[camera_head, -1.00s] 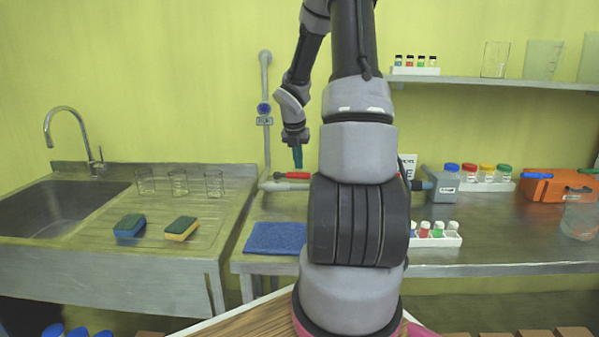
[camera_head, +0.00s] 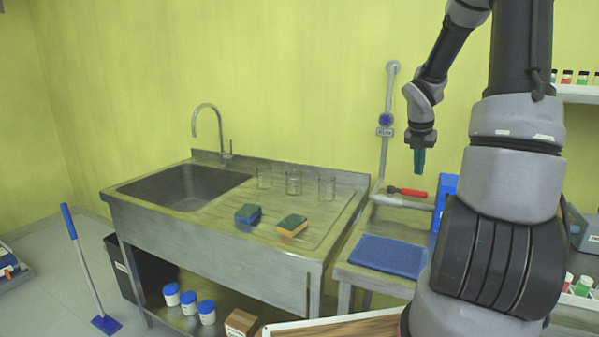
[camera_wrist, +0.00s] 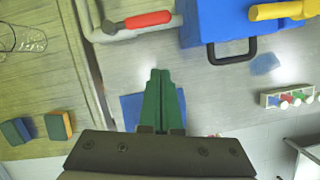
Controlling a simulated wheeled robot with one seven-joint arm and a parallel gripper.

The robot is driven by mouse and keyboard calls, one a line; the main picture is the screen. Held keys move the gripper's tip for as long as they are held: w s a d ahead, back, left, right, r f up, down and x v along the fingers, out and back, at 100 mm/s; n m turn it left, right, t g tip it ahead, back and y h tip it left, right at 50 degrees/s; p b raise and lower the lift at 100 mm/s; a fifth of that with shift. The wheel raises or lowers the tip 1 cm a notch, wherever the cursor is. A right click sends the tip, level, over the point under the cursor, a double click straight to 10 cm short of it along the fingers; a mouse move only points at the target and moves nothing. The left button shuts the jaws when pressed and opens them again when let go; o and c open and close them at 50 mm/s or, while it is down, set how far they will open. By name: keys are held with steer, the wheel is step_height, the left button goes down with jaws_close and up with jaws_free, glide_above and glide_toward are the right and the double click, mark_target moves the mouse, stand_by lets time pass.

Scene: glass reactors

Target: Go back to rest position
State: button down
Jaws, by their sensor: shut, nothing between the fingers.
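My gripper (camera_head: 419,162) hangs pointing down above the right-hand bench, in front of the yellow wall, in the head view. Its green fingers also show in the wrist view (camera_wrist: 160,78), pressed together with nothing between them. Below it in the head view lie a red-handled valve (camera_head: 408,192) on a pipe and a blue mat (camera_head: 388,256). The gripper is apart from both. My arm hides part of the bench at the right.
A steel sink unit (camera_head: 135,203) stands left, with several beakers (camera_head: 294,183) and two sponges (camera_head: 292,226) on its drainer. A blue case (camera_wrist: 225,20) lies on the bench.

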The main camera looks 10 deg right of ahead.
steer(key=s+a+r+m+t, duration=0.2)
steer(key=s+a+r+m, duration=0.6)
steer(key=a+r+m, duration=0.5)
steer(key=s+a+r+m+t+y, duration=0.1)
steer(key=s+a+r+m+y, duration=0.1)
steer(key=s+a+m, duration=0.3)
steer(key=s+a+r+m+t+y, duration=0.1)
steer(key=s+a+r+m, duration=0.3)
steer(key=s+m, duration=0.5)
steer(key=a+m+y, duration=0.1)
steer(key=m, duration=0.2)
steer(key=shift+s+a+r+t+y, duration=0.15)
steer(key=shift+s+t+y, duration=0.15)
steer(key=shift+t, duration=0.1)
steer(key=shift+w, duration=0.1)
